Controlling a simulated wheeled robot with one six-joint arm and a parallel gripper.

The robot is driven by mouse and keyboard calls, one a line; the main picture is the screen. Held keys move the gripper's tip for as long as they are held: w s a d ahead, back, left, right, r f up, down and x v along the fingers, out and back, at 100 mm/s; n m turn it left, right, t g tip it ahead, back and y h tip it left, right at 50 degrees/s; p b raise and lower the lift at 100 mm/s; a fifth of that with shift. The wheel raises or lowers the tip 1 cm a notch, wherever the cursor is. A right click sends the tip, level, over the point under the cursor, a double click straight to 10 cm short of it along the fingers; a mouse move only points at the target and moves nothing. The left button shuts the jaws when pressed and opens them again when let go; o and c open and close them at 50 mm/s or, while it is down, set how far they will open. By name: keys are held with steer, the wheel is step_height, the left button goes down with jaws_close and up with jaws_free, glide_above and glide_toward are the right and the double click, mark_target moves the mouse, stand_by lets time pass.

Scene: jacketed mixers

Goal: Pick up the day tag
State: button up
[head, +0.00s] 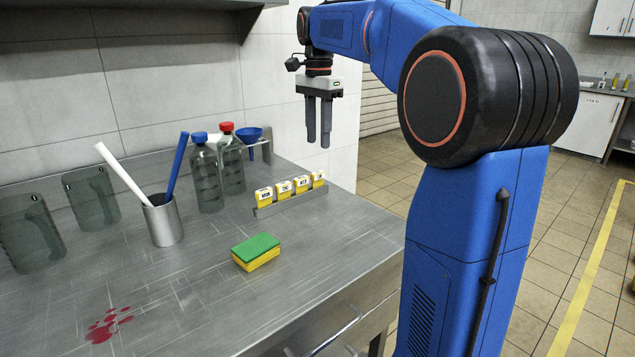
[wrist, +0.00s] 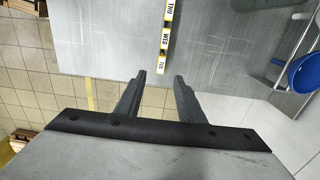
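Several yellow day tags with white labels stand in a row on a metal rail (head: 292,205) on the steel counter. In the head view I see the rightmost day tag (head: 318,179) and the leftmost day tag (head: 264,197); their lettering is hard to read there. In the wrist view the labels read TUE (wrist: 162,65), WED (wrist: 166,38) and THU (wrist: 170,6), with TUE nearest my fingers. My gripper (head: 319,143) is raised above the far right of the counter, pointing down. Its fingers (wrist: 160,77) are apart with nothing between them.
A green-yellow sponge (head: 256,252) lies in front of the rail. Left of it stand two capped bottles (head: 206,180) and a metal cup (head: 163,225) holding sticks. A blue funnel (head: 250,135) is on a stand behind. A red stain (head: 107,325) marks the front left.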

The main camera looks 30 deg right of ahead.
mark_target(318, 172)
step_height(318, 172, down, 12)
steer(key=shift+w+r, duration=0.15)
steer(key=shift+r, duration=0.1)
stand_by(0.4)
steer(key=shift+c, duration=0.7)
jaws_close()
